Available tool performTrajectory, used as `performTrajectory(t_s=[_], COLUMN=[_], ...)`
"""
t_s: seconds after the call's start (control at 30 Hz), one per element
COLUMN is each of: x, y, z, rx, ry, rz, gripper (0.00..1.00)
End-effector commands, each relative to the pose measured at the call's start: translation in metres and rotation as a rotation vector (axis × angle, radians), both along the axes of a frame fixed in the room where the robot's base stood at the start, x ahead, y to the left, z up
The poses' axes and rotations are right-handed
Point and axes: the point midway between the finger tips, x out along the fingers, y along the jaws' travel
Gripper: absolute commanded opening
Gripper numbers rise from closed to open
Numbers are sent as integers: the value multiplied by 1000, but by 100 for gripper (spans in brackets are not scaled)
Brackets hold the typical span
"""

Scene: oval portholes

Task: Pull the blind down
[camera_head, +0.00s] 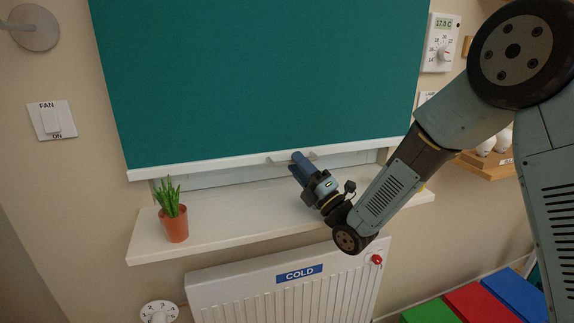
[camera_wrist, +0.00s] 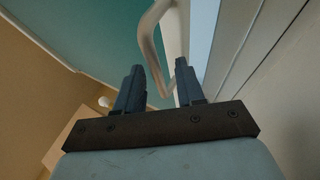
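The teal blind (camera_head: 260,80) hangs over the window, its white bottom bar (camera_head: 200,168) a little above the sill. A pale handle (camera_head: 275,158) juts from the middle of the bar. My gripper (camera_head: 298,157) reaches it from the lower right, and its dark fingers cover part of the handle. In the wrist view, my gripper's fingers (camera_wrist: 160,72) are spread apart. The looped handle (camera_wrist: 152,38) reaches down between them, with space beside the left finger; I cannot tell whether it touches the right one. The blind (camera_wrist: 100,35) fills the upper left there.
A white sill (camera_head: 230,222) runs below the blind, with a potted plant (camera_head: 175,222) at its left end. A radiator (camera_head: 290,290) is beneath. A fan switch (camera_head: 52,120) is left; a thermostat (camera_head: 441,42) and a wooden shelf (camera_head: 488,168) are right.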

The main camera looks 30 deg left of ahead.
Motion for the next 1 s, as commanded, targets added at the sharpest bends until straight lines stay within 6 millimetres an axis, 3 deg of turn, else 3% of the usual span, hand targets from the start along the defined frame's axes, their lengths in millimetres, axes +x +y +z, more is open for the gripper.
performTrajectory(t_s=[0.23,0.37,0.8,1.0], x=[-1,-4,-22,-28], y=[-3,-14,-84,-106], z=[-2,-9,-53,-66], rx=[0,-1,-3,-2], ry=[0,1,2,3], rz=[1,1,0,0], gripper=[38,38,38,38])
